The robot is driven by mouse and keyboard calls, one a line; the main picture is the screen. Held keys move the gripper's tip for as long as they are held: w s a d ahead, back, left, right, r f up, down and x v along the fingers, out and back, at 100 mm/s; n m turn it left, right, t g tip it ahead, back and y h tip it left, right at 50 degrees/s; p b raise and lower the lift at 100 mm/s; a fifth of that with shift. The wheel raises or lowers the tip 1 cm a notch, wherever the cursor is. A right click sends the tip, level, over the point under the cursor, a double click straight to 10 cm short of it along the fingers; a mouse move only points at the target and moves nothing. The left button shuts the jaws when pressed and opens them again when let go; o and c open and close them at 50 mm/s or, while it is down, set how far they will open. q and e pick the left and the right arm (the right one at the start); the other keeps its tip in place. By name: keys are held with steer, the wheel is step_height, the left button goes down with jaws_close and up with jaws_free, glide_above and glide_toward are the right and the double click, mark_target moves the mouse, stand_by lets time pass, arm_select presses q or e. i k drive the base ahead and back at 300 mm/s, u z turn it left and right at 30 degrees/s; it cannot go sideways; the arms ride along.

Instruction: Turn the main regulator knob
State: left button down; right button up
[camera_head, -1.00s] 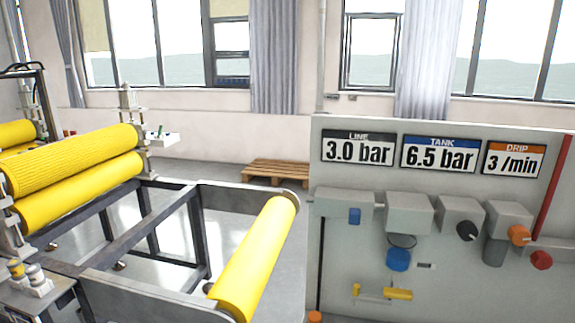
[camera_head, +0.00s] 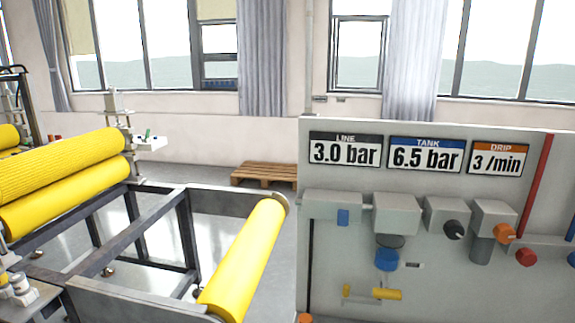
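A grey panel (camera_head: 340,180) stands at the right in the head view. A row of grey units is fixed on it. A black round knob (camera_head: 454,230) with a light mark sits on the third unit. An orange knob (camera_head: 504,233) is on the fourth unit, and a red knob (camera_head: 526,257) is to its lower right. A blue round part (camera_head: 387,260) hangs under the second unit. I cannot tell by label which knob is the main regulator. Neither of my grippers shows.
Signs above read LINE 3.0 bar (camera_head: 345,150), TANK 6.5 bar (camera_head: 426,156) and DRIP 3 /min (camera_head: 498,159). A yellow lever (camera_head: 386,295) is low on the panel. A frame with a yellow roller (camera_head: 243,262) stands left of the panel. A wooden pallet (camera_head: 264,174) lies behind.

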mark_target(454, 229)
steer(key=u, duration=2)
steer(key=i, duration=0.1)
steer(key=z, duration=3.25)
